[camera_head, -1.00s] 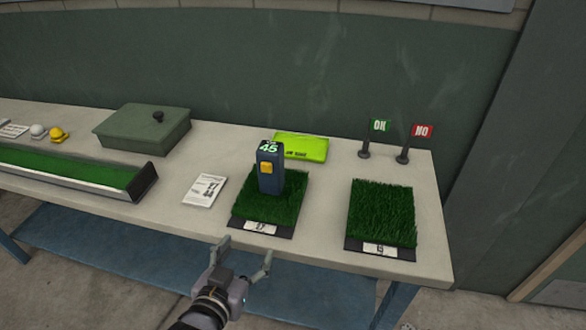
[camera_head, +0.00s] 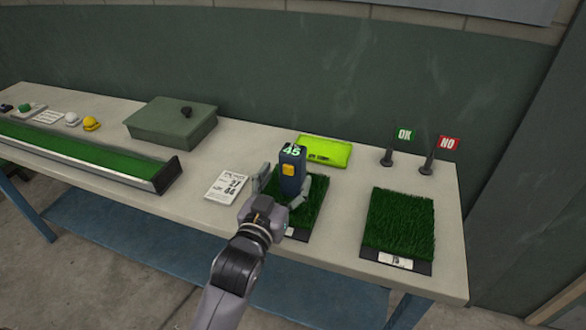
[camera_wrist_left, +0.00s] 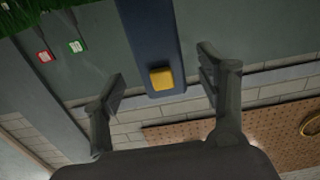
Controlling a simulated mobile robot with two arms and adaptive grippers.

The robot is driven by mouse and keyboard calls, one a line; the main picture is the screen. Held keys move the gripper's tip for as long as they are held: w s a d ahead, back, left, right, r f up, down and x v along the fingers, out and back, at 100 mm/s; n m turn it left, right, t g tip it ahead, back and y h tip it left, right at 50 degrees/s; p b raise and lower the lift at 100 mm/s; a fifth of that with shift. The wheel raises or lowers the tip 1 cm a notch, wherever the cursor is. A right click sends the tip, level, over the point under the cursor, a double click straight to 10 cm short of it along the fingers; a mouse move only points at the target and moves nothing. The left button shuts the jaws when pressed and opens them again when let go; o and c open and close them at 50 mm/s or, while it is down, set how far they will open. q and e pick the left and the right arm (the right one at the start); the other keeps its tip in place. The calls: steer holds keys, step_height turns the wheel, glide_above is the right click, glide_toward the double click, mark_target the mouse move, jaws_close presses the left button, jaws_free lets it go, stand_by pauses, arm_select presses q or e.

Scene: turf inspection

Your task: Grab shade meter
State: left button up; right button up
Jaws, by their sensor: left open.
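The shade meter (camera_head: 291,172) is a dark blue upright device with a yellow button and a display reading 45. It stands on the left turf sample (camera_head: 313,208). My left gripper (camera_head: 291,190) is open, with one finger on each side of the meter's lower body. The left wrist view also shows the meter (camera_wrist_left: 150,40) between the two spread fingers (camera_wrist_left: 160,85), with a gap visible on each side. The meter's base is hidden behind the gripper. My right gripper is not in view.
A second turf sample (camera_head: 400,222) lies to the right. OK (camera_head: 404,136) and NO (camera_head: 448,144) flags stand behind it. A lime-green pouch (camera_head: 325,151) lies behind the meter, a printed card (camera_head: 227,187) to its left. A green box (camera_head: 170,127) and long turf tray (camera_head: 90,158) are further left.

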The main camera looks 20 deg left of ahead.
mark_target(293, 164)
arm_select(q)
steer(key=w, duration=0.5)
steer(key=shift+w+d+f+p, duration=0.1)
steer(key=shift+w+p, duration=0.25)
steer(key=shift+s, duration=0.1)
steer(key=c, duration=1.6)
